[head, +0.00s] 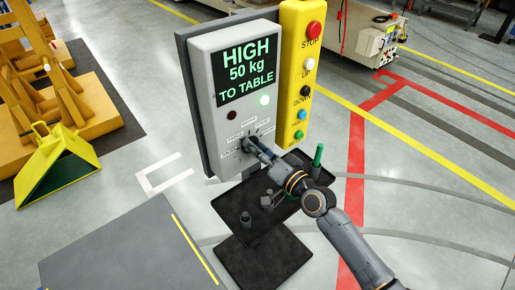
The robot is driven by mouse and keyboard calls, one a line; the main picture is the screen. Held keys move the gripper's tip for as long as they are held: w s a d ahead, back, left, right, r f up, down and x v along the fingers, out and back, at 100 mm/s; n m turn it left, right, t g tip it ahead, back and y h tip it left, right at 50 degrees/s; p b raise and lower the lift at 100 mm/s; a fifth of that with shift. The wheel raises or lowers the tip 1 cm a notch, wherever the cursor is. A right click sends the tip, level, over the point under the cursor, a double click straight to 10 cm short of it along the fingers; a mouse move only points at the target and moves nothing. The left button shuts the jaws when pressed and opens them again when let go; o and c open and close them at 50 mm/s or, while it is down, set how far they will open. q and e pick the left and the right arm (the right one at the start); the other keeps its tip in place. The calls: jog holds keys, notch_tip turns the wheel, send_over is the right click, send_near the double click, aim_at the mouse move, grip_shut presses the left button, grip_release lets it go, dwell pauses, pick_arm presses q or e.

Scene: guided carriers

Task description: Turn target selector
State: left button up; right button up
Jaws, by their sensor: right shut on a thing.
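The target selector (248,145) is a small dark rotary knob low on the front of a light grey control box (203,80), with small printed labels around it. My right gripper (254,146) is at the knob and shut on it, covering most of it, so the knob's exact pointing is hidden. The display (248,72) above reads "HIGH 50 kg TO TABLE" in green. Below it, a right lamp (264,100) glows pale green and a left lamp (231,115) is dark red. My left gripper is not in view.
A yellow button panel (291,75) with red, white, black, blue and green buttons stands right beside the box. A dark tray (228,205) on a pedestal holds small parts and a green-handled item (318,155) below my right arm. A yellow wedge-shaped frame (60,160) stands left.

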jog(key=shift+m, duration=0.6)
jog(key=o, duration=1.2)
jog(key=shift+c, duration=0.2)
jog(key=v, duration=1.2)
jog(key=shift+d, duration=0.1)
